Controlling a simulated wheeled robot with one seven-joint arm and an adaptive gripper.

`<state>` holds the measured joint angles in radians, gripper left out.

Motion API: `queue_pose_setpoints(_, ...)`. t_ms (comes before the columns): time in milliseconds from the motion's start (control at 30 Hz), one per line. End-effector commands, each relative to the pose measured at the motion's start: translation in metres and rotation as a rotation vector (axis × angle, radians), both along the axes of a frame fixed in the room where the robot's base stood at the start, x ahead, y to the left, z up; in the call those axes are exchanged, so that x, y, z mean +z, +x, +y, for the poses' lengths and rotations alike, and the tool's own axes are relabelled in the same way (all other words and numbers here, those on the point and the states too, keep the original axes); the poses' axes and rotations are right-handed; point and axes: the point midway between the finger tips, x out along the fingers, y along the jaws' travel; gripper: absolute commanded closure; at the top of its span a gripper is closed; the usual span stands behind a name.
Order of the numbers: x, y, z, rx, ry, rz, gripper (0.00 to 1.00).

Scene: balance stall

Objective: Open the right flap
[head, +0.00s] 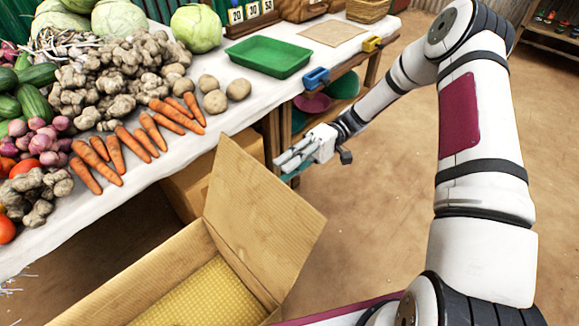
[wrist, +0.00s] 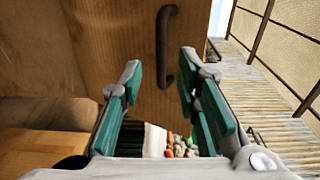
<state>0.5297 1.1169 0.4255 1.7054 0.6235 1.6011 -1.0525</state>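In the wrist view a brown wooden panel (wrist: 120,35) with a dark curved handle (wrist: 163,45) faces my gripper (wrist: 159,68). The gripper is open with green pads, and the handle shows between its fingertips; I cannot tell how far beyond them it is. In the head view my gripper (head: 283,160) is beside the table's front, low and pointing left. The handle does not show there. An open cardboard box (head: 140,285) stands in front, with one flap (head: 262,215) raised at its right side. I cannot tell whether the wooden panel is the right flap.
The white-topped table (head: 225,105) holds carrots (head: 115,152), ginger, potatoes and a green tray (head: 268,56). A blue clip-like piece (head: 315,77) and a yellow one (head: 371,44) sit on its front edge. Another box (head: 190,190) is under the table. The floor (head: 365,200) on the right is clear.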

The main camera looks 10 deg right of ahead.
Motion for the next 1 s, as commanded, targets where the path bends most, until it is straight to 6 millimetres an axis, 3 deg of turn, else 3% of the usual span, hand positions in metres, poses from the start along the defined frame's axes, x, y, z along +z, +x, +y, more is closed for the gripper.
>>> queue_pose_setpoints(267,0.001,0.012,-0.018,-0.005,0.001,-0.002,0.70)
queue_pose_setpoints(700,0.001,0.054,-0.088,-0.002,0.001,-0.002,0.70)
queue_pose_setpoints(1000,0.002,0.062,-0.102,0.000,-0.001,-0.001,0.70)
